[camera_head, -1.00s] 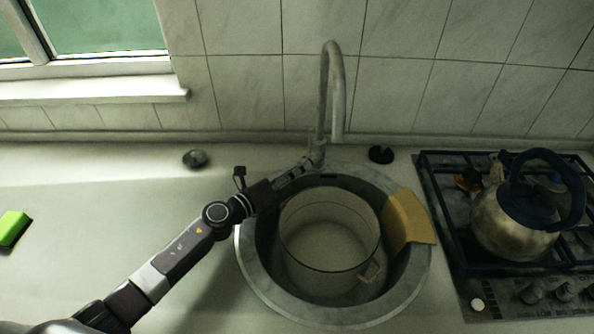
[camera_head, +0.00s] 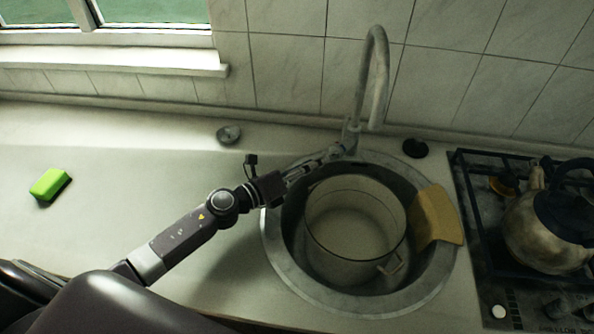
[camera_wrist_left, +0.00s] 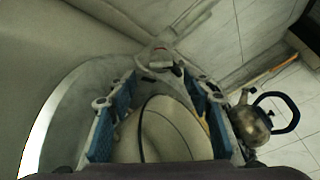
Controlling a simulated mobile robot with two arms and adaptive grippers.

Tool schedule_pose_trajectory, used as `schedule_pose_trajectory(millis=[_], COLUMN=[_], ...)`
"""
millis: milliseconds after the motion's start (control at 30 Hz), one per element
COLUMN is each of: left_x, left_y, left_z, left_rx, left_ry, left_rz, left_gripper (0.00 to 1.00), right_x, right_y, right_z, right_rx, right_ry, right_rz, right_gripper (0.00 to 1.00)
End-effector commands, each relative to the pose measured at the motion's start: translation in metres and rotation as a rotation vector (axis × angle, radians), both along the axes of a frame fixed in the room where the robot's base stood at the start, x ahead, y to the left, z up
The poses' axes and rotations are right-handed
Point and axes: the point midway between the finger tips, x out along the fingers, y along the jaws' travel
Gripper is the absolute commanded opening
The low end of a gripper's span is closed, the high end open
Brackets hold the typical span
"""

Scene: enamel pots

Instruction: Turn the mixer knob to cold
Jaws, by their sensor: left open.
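The mixer tap (camera_head: 375,90) stands behind the sink, with its tall curved spout rising against the tiles. Its base and knob (camera_wrist_left: 160,64) show in the left wrist view, straight ahead of the fingers, with a small red mark on it. My left gripper (camera_head: 322,158) reaches over the sink's back left rim to the foot of the tap. In the wrist view its blue-padded fingers (camera_wrist_left: 160,92) are apart, with the knob in line with the gap between them. I cannot tell whether either finger touches the knob. My right gripper is out of view.
A pale pot (camera_head: 352,240) stands in the round sink (camera_head: 290,283), below my left gripper. A yellow-brown piece (camera_head: 437,215) lies on the sink's right rim. A kettle (camera_head: 540,235) stands on the hob at right. A green sponge (camera_head: 49,184) lies left. The left counter is mostly clear.

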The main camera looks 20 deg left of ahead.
Motion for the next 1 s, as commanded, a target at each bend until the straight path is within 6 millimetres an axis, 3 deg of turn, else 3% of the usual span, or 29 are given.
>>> schedule_pose_trajectory(millis=[200,400,1000], left_x=[-0.034,-0.049,-0.052], left_y=[0.019,0.029,0.031], left_z=[0.004,0.006,0.008], left_rx=[0.0,0.001,0.0], left_ry=[0.002,0.001,0.0], left_rz=[-0.001,0.0,0.0], left_gripper=[0.46,0.46,0.46], right_x=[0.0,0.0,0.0], right_y=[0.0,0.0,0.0], right_z=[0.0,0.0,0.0], right_rx=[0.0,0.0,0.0], right_ry=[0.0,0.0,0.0], right_rz=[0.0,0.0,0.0], right_gripper=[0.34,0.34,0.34])
